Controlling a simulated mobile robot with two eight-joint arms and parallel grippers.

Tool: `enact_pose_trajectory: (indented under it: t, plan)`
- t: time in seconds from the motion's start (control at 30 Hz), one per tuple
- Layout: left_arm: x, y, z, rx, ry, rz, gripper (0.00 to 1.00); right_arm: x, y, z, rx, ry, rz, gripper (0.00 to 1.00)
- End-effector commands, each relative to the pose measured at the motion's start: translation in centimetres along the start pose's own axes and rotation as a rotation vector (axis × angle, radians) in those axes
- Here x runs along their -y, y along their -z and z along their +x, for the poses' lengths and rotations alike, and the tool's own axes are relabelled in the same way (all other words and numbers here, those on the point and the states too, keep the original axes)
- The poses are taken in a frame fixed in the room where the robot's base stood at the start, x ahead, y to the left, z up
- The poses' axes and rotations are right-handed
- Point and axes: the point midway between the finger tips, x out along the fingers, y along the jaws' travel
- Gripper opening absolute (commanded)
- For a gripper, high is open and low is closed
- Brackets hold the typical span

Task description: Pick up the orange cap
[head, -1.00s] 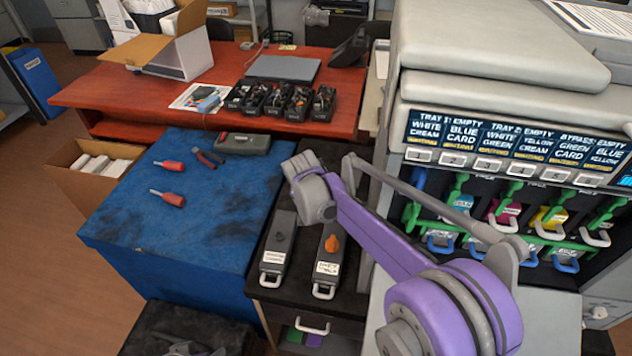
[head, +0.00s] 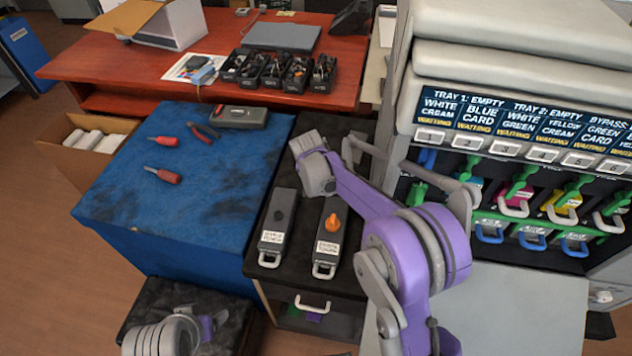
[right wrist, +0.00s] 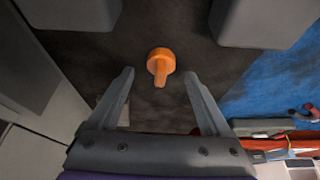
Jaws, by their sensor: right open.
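An orange cap (right wrist: 160,65) lies on the dark cart top (right wrist: 180,115) in the right wrist view. In the head view my right gripper seems to hide it. My right gripper (right wrist: 159,76) is open and points down, one finger on each side of the cap's near end in the picture; contact is not visible. In the head view the right gripper (head: 316,172) is over the cart, beyond two grey toner cartridges (head: 275,235). The right-hand cartridge (head: 327,248) carries another orange piece (head: 333,223). Part of my left arm shows at bottom left; its gripper's jaws are unclear.
Two cartridge ends flank the cap in the wrist view. A blue-covered table (head: 190,235) with red-handled tools stands left of the cart. A printer (head: 500,110) with open toner bays stands right. A red desk (head: 110,75) with black bins is behind.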

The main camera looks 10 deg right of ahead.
Motion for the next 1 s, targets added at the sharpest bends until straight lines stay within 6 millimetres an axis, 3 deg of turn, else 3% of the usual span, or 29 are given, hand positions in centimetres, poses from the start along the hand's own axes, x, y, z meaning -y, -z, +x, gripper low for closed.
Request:
enact_pose_trajectory:
  t: [0.13, 0.4, 0.83, 1.0]
  plan:
    - [0.0, -0.1, 0.2, 0.001, 0.000, 0.000, 0.75, 0.0, 0.0, 1.6, 0.000, 0.000, -0.001, 0.82]
    - [0.0, -0.1, 0.1, 0.001, 0.000, 0.000, 0.75, 0.0, 0.0, 1.8, 0.000, 0.000, -0.001, 0.80]
    - [0.0, -0.1, 0.1, 0.000, 0.000, 0.000, 0.75, 0.0, 0.0, 1.8, 0.000, 0.000, -0.001, 0.03]
    - [0.0, -0.1, 0.1, 0.001, 0.000, 0.000, 0.75, 0.0, 0.0, 1.8, 0.000, 0.000, -0.001, 0.00]
